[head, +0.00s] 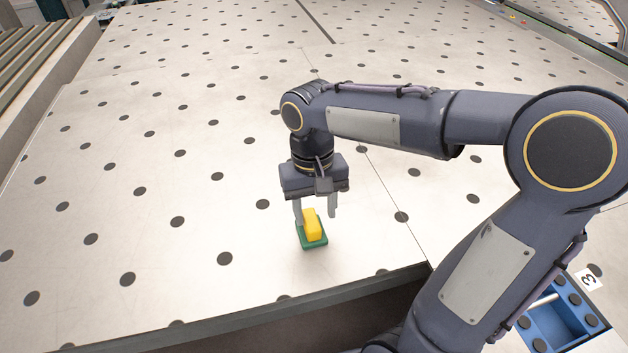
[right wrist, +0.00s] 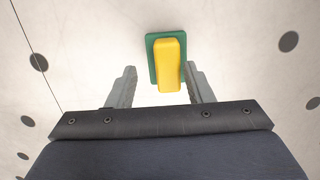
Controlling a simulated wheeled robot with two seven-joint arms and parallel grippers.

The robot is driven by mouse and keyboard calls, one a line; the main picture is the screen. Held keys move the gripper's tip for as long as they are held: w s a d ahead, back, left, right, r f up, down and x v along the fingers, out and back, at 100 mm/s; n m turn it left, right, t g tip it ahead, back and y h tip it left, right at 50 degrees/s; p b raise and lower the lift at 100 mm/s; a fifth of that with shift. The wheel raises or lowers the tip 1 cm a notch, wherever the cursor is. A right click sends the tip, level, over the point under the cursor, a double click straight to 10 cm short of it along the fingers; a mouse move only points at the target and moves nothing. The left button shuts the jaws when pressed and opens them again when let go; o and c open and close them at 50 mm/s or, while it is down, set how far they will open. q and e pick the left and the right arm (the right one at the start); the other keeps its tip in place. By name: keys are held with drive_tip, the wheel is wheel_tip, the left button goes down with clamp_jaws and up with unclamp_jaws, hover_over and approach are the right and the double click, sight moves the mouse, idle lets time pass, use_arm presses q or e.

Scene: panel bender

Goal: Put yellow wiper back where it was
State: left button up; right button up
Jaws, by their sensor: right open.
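The yellow wiper (head: 313,226) has a yellow block handle on a flat green base (head: 314,243). It lies on the pale dotted table top, near the front edge. My right gripper (head: 315,216) is open at the wiper, its fingers pointing down. In the right wrist view the wiper (right wrist: 170,62) lies just ahead of the fingertips, and the handle's near end shows between the open fingers (right wrist: 161,82), closer to the right one. I cannot tell whether a finger touches it. My left gripper is not in view.
The pale table (head: 180,180) with dark round spots is clear around the wiper. Its dark front edge (head: 300,308) is close by. A blue tray (head: 556,315) with dark round pads sits at the lower right, by a label marked 3 (head: 589,280). Slatted metal (head: 35,70) runs along the left.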

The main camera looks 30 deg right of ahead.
sight(313, 213)
wheel_tip(313, 213, up, 8)
drive_tip(key=w, duration=0.1)
drive_tip(key=s+f+t+y, duration=0.1)
drive_tip(key=s+f+t, duration=0.1)
drive_tip(key=s, duration=0.2)
drive_tip(key=s+f+t+y, duration=0.1)
drive_tip(key=s+f+t, duration=0.1)
drive_tip(key=s, duration=0.2)
drive_tip(key=s+f+n+t+y, duration=0.1)
drive_tip(key=s+f+t, duration=0.1)
drive_tip(key=s, duration=0.3)
drive_tip(key=shift+a+f+t+p, duration=0.35)
drive_tip(key=shift+a+f+t, duration=0.05)
drive_tip(key=shift+f, duration=0.15)
drive_tip(key=shift+a+f, duration=0.1)
drive_tip(key=shift+f, duration=0.2)
drive_tip(key=shift+c, duration=0.4)
